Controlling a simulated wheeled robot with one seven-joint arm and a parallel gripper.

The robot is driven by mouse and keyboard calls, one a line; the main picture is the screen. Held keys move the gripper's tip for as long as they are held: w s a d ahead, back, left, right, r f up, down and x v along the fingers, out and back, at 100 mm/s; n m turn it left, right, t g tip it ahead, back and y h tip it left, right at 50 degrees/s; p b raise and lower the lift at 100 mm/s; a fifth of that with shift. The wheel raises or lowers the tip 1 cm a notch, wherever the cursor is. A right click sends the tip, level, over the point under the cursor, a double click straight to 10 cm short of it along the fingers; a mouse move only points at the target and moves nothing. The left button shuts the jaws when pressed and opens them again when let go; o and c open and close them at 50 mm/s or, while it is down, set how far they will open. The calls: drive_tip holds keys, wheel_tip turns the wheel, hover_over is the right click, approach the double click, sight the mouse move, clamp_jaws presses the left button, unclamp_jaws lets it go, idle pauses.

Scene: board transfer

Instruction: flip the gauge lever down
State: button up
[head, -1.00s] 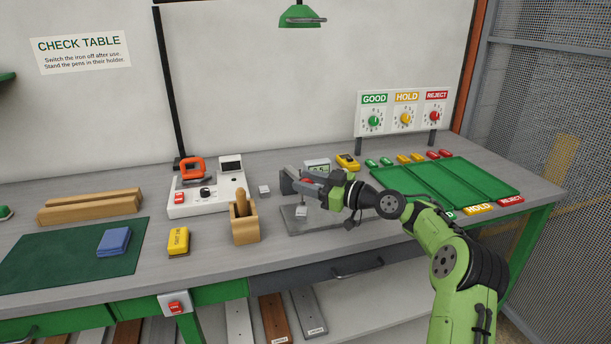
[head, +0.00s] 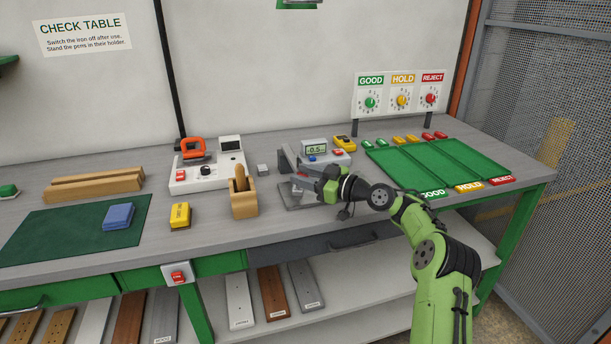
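The gauge (head: 288,160) is a grey stand on a flat grey base (head: 292,207), standing right of the table's middle. Its display box (head: 314,146) reads about -0.5, with a blue button and a red button in front. My gripper (head: 302,187) is low at the front of the gauge, just above its base, reaching in from the right. The gripper body covers part of the stand. I cannot make out the lever. The fingertips are small and overlap the gauge parts, so I cannot tell whether they are open or touch anything.
Green sorting trays (head: 440,167) lie to the right, and a yellow meter (head: 344,142) behind.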

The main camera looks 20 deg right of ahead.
drive_tip(key=o, duration=0.3)
drive_tip(key=p+v, duration=0.1)
drive_tip(key=v, duration=1.4)
drive_tip(key=shift+s+d+r, duration=0.1)
drive_tip(key=shift+s+d, duration=0.15)
